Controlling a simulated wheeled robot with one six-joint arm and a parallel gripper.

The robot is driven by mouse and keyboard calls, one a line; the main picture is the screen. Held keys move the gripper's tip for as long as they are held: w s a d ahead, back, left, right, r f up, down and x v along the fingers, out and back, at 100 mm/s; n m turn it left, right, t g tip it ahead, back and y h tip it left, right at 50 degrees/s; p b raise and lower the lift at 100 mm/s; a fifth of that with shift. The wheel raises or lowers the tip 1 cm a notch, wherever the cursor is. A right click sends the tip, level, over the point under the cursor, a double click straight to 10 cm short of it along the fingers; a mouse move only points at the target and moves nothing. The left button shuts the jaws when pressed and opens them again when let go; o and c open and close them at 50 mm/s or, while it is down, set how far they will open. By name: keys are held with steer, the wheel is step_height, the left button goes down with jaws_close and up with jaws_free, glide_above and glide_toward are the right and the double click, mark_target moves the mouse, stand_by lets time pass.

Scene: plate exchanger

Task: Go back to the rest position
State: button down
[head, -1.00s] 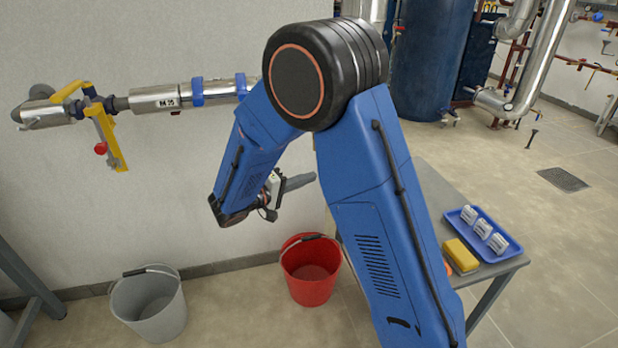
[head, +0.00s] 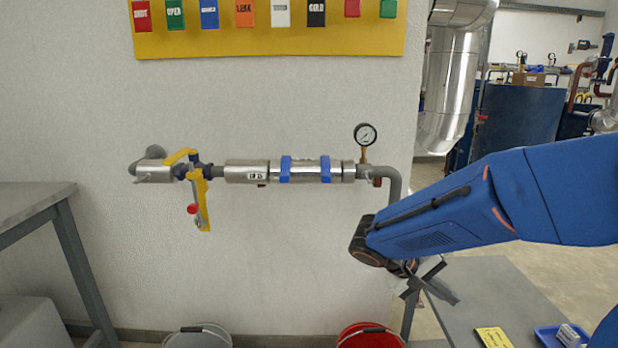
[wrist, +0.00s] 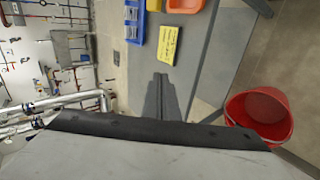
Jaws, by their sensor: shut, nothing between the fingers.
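My gripper looks clear of the pipe and the wall.
The grey table (head: 480,290) bears a yellow card (head: 493,337) and a blue tray (head: 552,335). A red bucket (head: 370,337) and a grey bucket (head: 197,338) stand on the floor. A pipe with a yellow-handled valve (head: 200,190) and gauge (head: 366,134) runs along the wall.

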steer(key=s+a+r+t+y, duration=0.1)
steer(key=s+a+t+y, duration=0.1)
steer(key=s+y, duration=0.3)
steer(key=s+a+r+t+y, duration=0.1)
steer(key=s+y, duration=0.4)
steer(key=s, duration=0.8)
steer(key=shift+s+a+r+t, duration=0.15)
steer(key=shift+a+r+t, duration=0.25)
steer(key=shift+t, duration=0.4)
